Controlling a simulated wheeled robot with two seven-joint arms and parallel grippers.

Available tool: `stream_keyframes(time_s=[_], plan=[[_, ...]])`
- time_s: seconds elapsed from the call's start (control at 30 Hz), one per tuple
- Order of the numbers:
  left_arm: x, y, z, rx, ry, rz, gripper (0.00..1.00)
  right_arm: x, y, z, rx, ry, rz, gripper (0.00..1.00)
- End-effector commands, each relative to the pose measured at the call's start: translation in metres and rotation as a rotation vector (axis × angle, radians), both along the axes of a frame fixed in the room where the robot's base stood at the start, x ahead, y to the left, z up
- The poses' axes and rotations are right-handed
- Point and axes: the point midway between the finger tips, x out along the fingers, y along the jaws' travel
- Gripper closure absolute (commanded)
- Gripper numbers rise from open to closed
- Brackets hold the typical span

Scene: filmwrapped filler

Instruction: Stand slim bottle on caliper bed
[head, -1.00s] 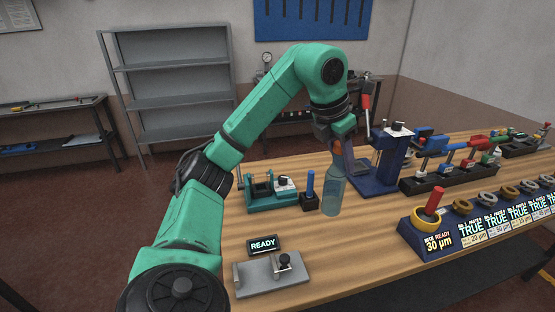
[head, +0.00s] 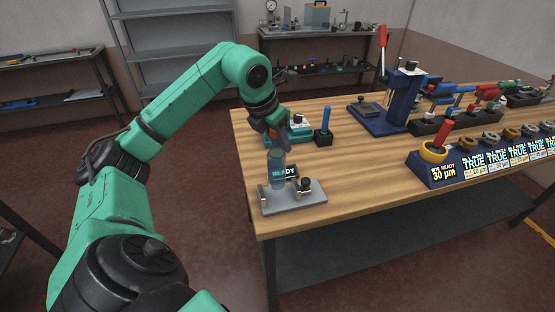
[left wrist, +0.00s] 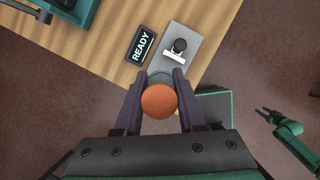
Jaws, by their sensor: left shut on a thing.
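The slim bottle (head: 277,170) is a bluish, see-through bottle with an orange cap (left wrist: 159,101). It is upright. My left gripper (head: 272,138) is shut on it near the top, with a finger on each side of the cap in the left wrist view (left wrist: 154,98). The caliper bed (head: 308,200) is a grey plate with a raised jaw and a black knob near the table's front left corner. The bottle's lower end is over its left part; I cannot tell whether they touch. The bed shows in the left wrist view (left wrist: 203,46), partly behind the bottle. My right gripper (left wrist: 267,114) is small there, its fingers apart.
A READY display (head: 291,171) stands just behind the bed, partly covered by the bottle. A green fixture (head: 301,132) and a blue peg on a black block (head: 324,132) stand farther back. A blue press (head: 397,110) and a row of gauges (head: 480,155) are to the right. Mid-table is clear.

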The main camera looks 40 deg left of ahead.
Motion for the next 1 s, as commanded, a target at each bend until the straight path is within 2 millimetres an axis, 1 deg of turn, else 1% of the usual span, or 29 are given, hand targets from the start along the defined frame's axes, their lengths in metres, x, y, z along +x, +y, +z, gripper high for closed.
stream_keyframes(time_s=[0.03,0.17,0.23,0.3,0.53,0.67,0.7,0.73,0.77,1.0], plan=[[-0.001,0.001,-0.011,0.001,0.004,0.001,1.0,-0.003,0.0,-0.003,-0.001,0.004,0.0,0.5],[-0.001,0.0,-0.03,0.0,0.004,0.0,1.0,-0.009,-0.001,-0.006,-0.001,0.013,-0.001,0.5],[-0.001,0.0,-0.043,0.0,0.005,0.001,1.0,-0.009,-0.001,-0.006,-0.002,0.013,-0.001,0.5],[0.0,0.0,-0.051,0.0,0.002,0.001,1.0,-0.009,-0.001,-0.006,-0.002,0.013,-0.001,0.5],[0.001,0.0,-0.052,0.0,-0.002,0.001,1.0,-0.007,-0.001,-0.006,-0.002,0.011,-0.001,0.5],[0.001,0.0,-0.057,0.0,-0.001,0.001,1.0,-0.007,-0.001,-0.011,-0.002,0.011,-0.001,0.5],[0.001,0.0,-0.055,-0.001,-0.001,0.001,0.49,-0.007,-0.001,-0.009,-0.002,0.011,-0.001,0.5],[0.001,0.0,-0.055,-0.001,-0.001,0.001,0.38,-0.007,-0.001,-0.009,-0.002,0.011,-0.001,0.5],[0.001,0.0,-0.055,-0.001,-0.001,0.001,0.31,-0.007,-0.001,-0.009,-0.002,0.011,-0.001,0.5],[0.001,0.0,-0.055,-0.001,-0.001,0.001,0.31,-0.006,-0.001,-0.009,-0.002,0.01,-0.001,0.5]])
